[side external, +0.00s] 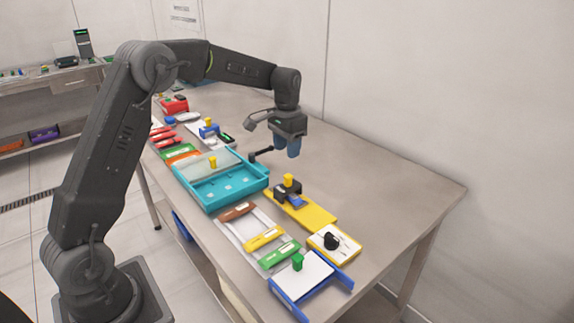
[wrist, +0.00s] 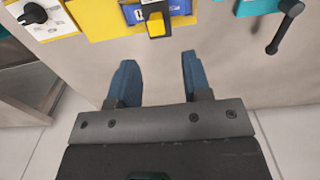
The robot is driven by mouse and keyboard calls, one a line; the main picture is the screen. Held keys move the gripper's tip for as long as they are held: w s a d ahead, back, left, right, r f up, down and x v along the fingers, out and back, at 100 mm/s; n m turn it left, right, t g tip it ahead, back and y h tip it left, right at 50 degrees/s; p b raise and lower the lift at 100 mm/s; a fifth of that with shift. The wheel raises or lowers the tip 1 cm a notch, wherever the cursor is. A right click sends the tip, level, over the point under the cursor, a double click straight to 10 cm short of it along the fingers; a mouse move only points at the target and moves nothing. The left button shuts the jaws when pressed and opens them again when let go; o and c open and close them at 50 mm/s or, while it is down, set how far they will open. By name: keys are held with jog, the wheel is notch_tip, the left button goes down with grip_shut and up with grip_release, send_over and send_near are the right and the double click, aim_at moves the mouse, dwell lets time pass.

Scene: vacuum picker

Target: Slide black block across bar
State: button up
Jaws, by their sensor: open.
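A yellow base (side external: 318,217) carries a black block (side external: 281,194) beside a blue piece (side external: 296,201), with a yellow knob (side external: 289,180) standing above them. My gripper (side external: 287,151) has blue fingers and hangs above the table, behind the yellow base. In the wrist view my gripper (wrist: 158,62) is open and empty, its fingertips apart from the yellow knob. The bar itself is hard to make out.
A teal tray box (side external: 225,190) with a black lever (side external: 265,154) stands left of the yellow base. A dial board (side external: 343,247) and a blue-railed white panel (side external: 305,275) lie nearer the front. The table (side external: 385,180) is bare toward the wall.

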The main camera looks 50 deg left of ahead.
jog(key=shift+r, duration=1.9)
jog(key=s+d+r+t, duration=0.1)
jog(key=s+d+r, duration=0.4)
jog(key=s+r, duration=0.15)
jog(key=s+d+f+t, duration=0.1)
jog(key=s+d, duration=0.3)
jog(key=s, duration=0.7)
jog(key=s+d+t, duration=0.3)
jog(key=s+d, duration=0.1)
jog(key=s, duration=0.8)
jog(key=shift+s+d+f+t, duration=0.2)
jog(key=shift+f+t, duration=0.1)
jog(key=shift+f, duration=0.1)
